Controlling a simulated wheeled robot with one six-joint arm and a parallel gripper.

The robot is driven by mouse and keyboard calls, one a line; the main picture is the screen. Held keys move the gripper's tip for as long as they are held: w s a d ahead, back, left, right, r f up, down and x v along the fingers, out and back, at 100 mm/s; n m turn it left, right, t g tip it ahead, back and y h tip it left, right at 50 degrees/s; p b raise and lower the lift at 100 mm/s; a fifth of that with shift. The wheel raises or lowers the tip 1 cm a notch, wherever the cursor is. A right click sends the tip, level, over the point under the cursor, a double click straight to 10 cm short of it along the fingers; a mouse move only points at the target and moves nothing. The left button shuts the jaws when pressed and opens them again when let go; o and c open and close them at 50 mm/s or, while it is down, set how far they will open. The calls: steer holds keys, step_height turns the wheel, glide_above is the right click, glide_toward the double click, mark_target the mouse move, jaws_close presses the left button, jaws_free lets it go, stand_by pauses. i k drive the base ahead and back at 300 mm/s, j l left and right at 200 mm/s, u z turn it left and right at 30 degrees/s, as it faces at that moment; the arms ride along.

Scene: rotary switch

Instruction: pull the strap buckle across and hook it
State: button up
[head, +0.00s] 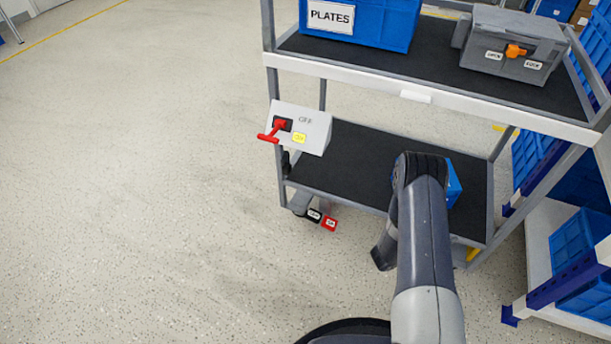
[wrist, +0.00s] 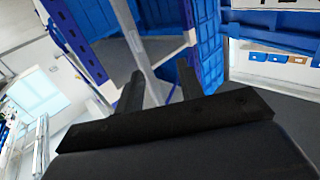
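I can make out no strap or buckle in either view. A grey box (head: 512,45) stands on the trolley's top shelf, with an orange rotary knob (head: 515,51) on its front between two small white labels. A white switch box (head: 313,128) is fixed at the trolley's left side, with a red handle (head: 272,131) sticking out left, an OFF marking and a yellow label. My gripper (wrist: 160,68) shows in the wrist view with its two dark fingers apart and nothing between them. In the head view my arm hides it or it cannot be made out.
The trolley has a black top shelf (head: 435,82) and a black lower shelf (head: 350,160). A blue PLATES bin (head: 385,22) stands on top. Black and red pedals (head: 329,223) sit by a caster. A rack with blue bins (head: 580,245) is at right. Floor at left is clear.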

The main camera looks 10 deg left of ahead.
mark_target(286, 168)
steer(key=u, duration=0.4)
steer(key=i+j+u, duration=0.1)
steer(key=u, duration=0.65)
steer(key=i+u, duration=0.15)
steer(key=u, duration=0.25)
steer(key=i+l+u, duration=0.15)
steer(key=i+j, duration=0.05)
steer(key=i, duration=0.05)
